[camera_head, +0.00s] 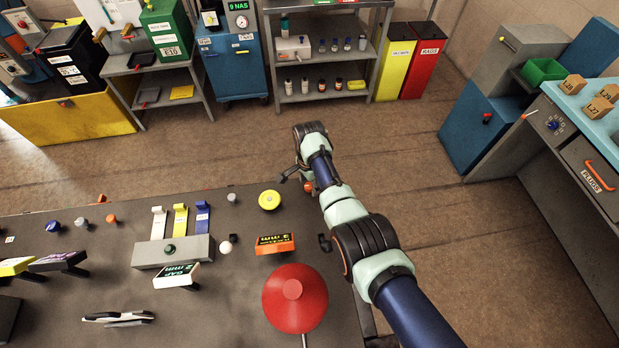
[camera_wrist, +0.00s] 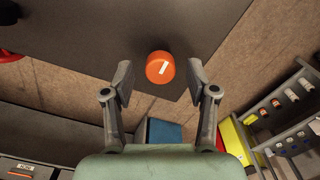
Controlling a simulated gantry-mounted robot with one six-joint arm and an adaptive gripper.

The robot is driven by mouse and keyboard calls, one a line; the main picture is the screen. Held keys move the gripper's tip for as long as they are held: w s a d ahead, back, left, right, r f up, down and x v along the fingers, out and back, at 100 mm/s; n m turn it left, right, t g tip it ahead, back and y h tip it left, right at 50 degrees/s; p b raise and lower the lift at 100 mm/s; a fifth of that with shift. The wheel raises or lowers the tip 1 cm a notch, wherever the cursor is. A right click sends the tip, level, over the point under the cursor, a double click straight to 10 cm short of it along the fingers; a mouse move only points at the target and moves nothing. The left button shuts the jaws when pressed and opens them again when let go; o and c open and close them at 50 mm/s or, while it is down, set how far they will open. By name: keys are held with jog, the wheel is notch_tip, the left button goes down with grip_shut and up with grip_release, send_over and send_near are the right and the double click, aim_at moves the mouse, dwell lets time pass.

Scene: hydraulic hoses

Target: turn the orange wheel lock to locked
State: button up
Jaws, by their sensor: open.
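The orange wheel lock (camera_wrist: 160,68) is a round orange knob with a white line on its face, near the edge of the dark table (camera_wrist: 90,40). In the wrist view the line slants up to the right. In the head view only a small orange part of it (camera_head: 308,187) shows beside my arm. My gripper (camera_wrist: 159,77) is open, with one finger on each side of the wheel lock in the wrist view and visible gaps to both. I cannot tell how far above it the fingertips are. My arm hides much of this spot in the head view.
Shelves and bins stand beyond open floor. A blue-topped bench is at the right.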

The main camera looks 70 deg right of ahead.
aim_at(309, 185)
notch_tip(309, 185, up, 12)
jog(key=shift+f, duration=0.15)
dwell(0.6)
